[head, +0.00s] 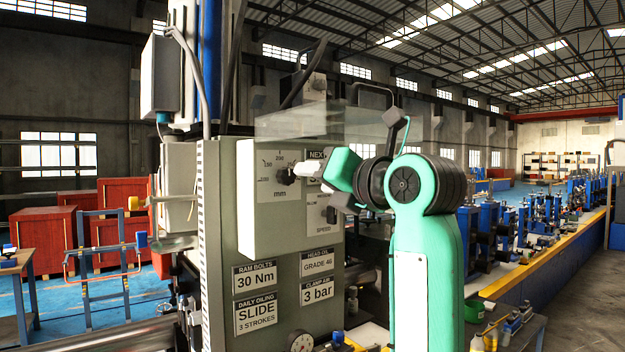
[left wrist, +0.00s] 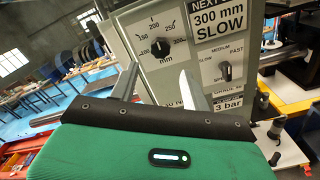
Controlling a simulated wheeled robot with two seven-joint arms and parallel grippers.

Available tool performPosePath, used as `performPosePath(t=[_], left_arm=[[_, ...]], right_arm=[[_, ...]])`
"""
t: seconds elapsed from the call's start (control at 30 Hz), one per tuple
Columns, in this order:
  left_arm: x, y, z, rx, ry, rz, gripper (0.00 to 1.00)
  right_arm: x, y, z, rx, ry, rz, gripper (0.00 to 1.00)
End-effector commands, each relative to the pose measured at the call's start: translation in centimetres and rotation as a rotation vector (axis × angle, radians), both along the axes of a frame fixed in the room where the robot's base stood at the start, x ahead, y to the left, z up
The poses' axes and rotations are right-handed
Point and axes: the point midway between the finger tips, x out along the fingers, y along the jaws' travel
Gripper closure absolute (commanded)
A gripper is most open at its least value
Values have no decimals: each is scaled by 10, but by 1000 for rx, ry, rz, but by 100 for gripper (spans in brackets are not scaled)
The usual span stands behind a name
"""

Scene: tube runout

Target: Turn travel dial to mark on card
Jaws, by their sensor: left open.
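The travel dial (left wrist: 160,47) is a black knob on a pale plate marked in mm, up to 300 at the right; it also shows in the head view (head: 285,175). I cannot tell where its pointer stands. The card (left wrist: 220,18) above and right of it reads "300 mm SLOW"; in the head view my arm mostly hides it. My left gripper (left wrist: 158,70) is open, its fingers spread to either side below the dial, with nothing between them. In the head view its pale fingers (head: 300,169) are close to the dial's right side; contact is unclear. My right gripper is not in view.
A speed selector knob (left wrist: 225,70) sits right of the dial, below the card. The grey control cabinet (head: 222,215) carries signs below, including "30 Nm" (head: 255,279) and "3 bar" (head: 318,290). A gauge (head: 300,342) stands at its foot.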

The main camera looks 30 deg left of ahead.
Motion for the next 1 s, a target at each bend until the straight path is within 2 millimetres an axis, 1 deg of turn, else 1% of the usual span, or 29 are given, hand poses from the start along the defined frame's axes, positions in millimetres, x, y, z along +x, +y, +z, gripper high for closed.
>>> performPosePath(t=[0.17,0.67,1.0], left_arm=[[6,14,1,1,2,2,52],[29,69,1,5,3,5,52],[30,72,0,4,3,2,52]], right_arm=[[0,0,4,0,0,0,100],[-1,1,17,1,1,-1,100],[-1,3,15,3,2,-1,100]])
